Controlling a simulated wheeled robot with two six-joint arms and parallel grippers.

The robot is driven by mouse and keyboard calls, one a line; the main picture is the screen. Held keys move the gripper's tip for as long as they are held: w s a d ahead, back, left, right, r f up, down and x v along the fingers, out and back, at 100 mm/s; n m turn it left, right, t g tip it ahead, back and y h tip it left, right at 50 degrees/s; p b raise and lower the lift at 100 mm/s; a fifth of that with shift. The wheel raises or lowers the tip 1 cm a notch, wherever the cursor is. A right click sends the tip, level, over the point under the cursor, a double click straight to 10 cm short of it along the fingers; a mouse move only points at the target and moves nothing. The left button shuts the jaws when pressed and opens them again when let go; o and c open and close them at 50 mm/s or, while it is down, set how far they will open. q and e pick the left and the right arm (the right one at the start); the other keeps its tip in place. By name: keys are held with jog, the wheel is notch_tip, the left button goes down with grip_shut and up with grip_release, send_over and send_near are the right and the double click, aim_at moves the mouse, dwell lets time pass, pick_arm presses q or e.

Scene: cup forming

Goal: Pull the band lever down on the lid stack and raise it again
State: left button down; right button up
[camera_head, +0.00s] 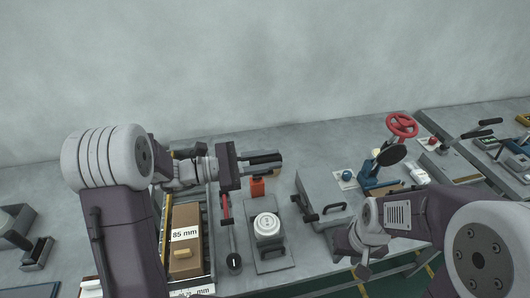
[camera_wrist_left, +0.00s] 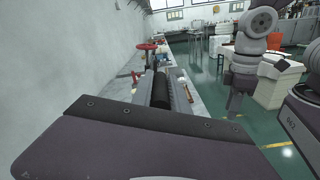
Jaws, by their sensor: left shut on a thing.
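My left gripper (camera_head: 266,164) is above the back of the bench, its fingers pointing right, shut on a black bar-like grip. In the left wrist view this black grip (camera_wrist_left: 160,91), seemingly the band lever's handle, lies between the fingers. How it joins the rest of the lever is hidden. The white round lid stack (camera_head: 268,226) stands on a grey plate (camera_head: 272,262), below and in front of the gripper. An orange-red block (camera_head: 257,187) is just under the fingers. My right gripper (camera_head: 363,268) hangs low at the bench's front; its fingers are too unclear to read.
A red-topped lever (camera_head: 226,206) stands left of the plate. A cardboard box (camera_head: 185,250) marked 85 mm lies in a tray further left. A grey fixture with a handle (camera_head: 322,205) and a blue press with a red wheel (camera_head: 401,125) stand to the right.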

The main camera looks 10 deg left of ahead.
pick_arm(q)
jog(key=shift+s+d+f+m+b, duration=0.25)
jog(key=shift+s+f+m+b, duration=0.15)
jog(key=shift+s+f+b, duration=0.3)
jog(key=shift+s+d+f+m+b, duration=0.2)
jog(key=shift+s+f+m+b, duration=0.3)
jog(key=shift+s+b, duration=0.3)
jog(key=shift+s+d+f+m+b, duration=0.3)
jog(key=shift+s+f+b, duration=0.35)
jog(key=shift+b, duration=0.15)
jog(key=c, duration=1.3)
grip_release()
jog(key=shift+a, duration=0.1)
jog(key=v, duration=0.9)
